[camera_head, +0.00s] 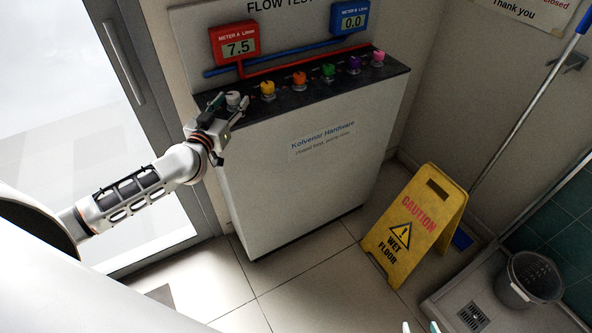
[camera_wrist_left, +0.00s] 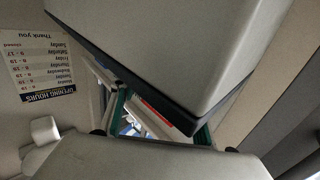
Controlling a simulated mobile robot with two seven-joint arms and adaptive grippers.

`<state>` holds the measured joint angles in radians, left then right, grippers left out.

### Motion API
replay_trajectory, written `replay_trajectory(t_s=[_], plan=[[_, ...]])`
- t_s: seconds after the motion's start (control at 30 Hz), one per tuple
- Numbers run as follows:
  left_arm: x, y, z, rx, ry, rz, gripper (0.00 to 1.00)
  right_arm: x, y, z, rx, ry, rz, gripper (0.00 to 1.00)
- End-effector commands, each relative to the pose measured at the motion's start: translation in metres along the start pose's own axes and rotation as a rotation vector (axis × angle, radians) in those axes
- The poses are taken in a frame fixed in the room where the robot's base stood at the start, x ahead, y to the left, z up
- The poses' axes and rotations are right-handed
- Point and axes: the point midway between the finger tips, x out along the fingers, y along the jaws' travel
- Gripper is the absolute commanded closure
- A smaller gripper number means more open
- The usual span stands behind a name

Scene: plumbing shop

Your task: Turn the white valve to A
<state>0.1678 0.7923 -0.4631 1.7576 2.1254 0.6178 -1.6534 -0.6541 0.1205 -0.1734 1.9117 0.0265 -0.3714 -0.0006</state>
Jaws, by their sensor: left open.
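The white valve (camera_head: 233,98) is the leftmost of a row of coloured valves on the black top of the test bench. My left gripper (camera_head: 228,107) is open at the white valve, with its dark fingers on either side of it. I cannot tell whether they touch it or which way the valve points. The red meter A (camera_head: 235,43) reads 7.5 and the blue meter B (camera_head: 349,18) reads 0.0. In the left wrist view the valve is hidden. Two pale tips of my right gripper (camera_head: 420,327) show apart at the bottom edge.
Yellow, orange, green, purple and pink valves stand to the right along the bench (camera_head: 300,150). A yellow wet-floor sign (camera_head: 415,225) stands right of the bench. A grey bucket (camera_head: 528,280) and a blue-handled mop are at the right. A glass door is at the left.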

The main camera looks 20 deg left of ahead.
Motion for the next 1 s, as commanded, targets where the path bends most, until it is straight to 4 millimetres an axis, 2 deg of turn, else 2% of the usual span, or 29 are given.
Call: replay_trajectory(t_s=[0.1,0.33,0.67,1.0], plan=[[-0.023,-0.001,-0.003,0.004,-0.001,0.0,0.55,-0.004,0.001,-0.007,-0.001,0.003,0.001,0.6],[-0.061,0.003,-0.005,0.001,0.006,0.008,0.55,-0.006,0.002,-0.01,-0.001,0.004,0.001,0.6],[-0.075,0.061,-0.017,0.018,0.072,0.164,0.55,-0.005,0.002,-0.009,-0.001,0.004,0.001,0.6],[-0.1,0.117,-0.025,0.051,0.121,0.32,0.55,-0.005,0.002,-0.009,-0.001,0.004,0.001,0.6]])
